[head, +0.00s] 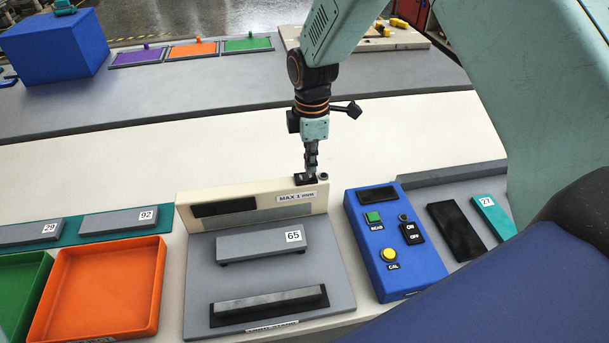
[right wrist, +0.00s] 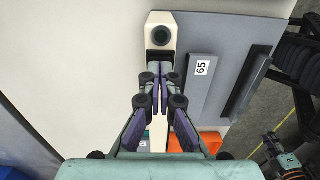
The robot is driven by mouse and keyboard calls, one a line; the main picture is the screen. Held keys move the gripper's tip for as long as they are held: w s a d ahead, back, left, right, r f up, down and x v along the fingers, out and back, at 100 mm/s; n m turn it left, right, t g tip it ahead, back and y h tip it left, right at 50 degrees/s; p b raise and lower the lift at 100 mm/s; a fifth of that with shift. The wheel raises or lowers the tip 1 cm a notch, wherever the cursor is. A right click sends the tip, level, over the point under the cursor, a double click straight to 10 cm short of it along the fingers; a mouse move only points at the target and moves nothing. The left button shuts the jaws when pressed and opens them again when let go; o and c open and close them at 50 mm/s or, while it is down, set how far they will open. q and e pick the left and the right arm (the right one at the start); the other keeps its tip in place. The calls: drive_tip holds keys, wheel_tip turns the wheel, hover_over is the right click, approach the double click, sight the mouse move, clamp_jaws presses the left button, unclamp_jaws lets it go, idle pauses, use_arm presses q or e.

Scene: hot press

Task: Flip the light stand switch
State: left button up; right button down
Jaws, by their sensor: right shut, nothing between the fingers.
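The stand (head: 340,270) is grey with a beige back wall marked "MAX 1" and a label on its front edge. The knob also shows in the right wrist view (right wrist: 163,36). My right gripper (head: 309,172) is shut and empty, pointing down at the switch. Its fingertips partly hide the switch in both views; I cannot tell if they touch it. Part of my left arm shows at the lower right of the right wrist view, its jaw state unclear.
A grey block marked 65 (head: 262,243) rests on the stand. A blue control box (head: 427,280) with buttons stands to the right. An orange tray (head: 98,290) and a green tray (head: 15,295) lie to the left. The white surface behind the stand is clear.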

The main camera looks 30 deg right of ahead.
sight(311, 175)
drive_tip(key=shift+f+b, duration=0.4)
drive_tip(key=shift+f, duration=0.4)
idle(0.4)
drive_tip(key=shift+s+f, duration=0.15)
idle(0.3)
drive_tip(key=shift+r+p, duration=0.9)
drive_tip(key=shift+r, duration=0.05)
wheel_tip(311, 175, up, 3)
drive_tip(key=shift+f+p, duration=0.2)
drive_tip(key=shift+p, duration=0.9)
drive_tip(key=shift+w+r+p, duration=0.2)
drive_tip(key=shift+r+p, duration=0.8)
drive_tip(key=shift+r, duration=0.05)
drive_tip(key=shift+s+r+p, duration=0.1)
drive_tip(key=shift+r+p, duration=0.2)
drive_tip(key=shift+s, duration=0.1)
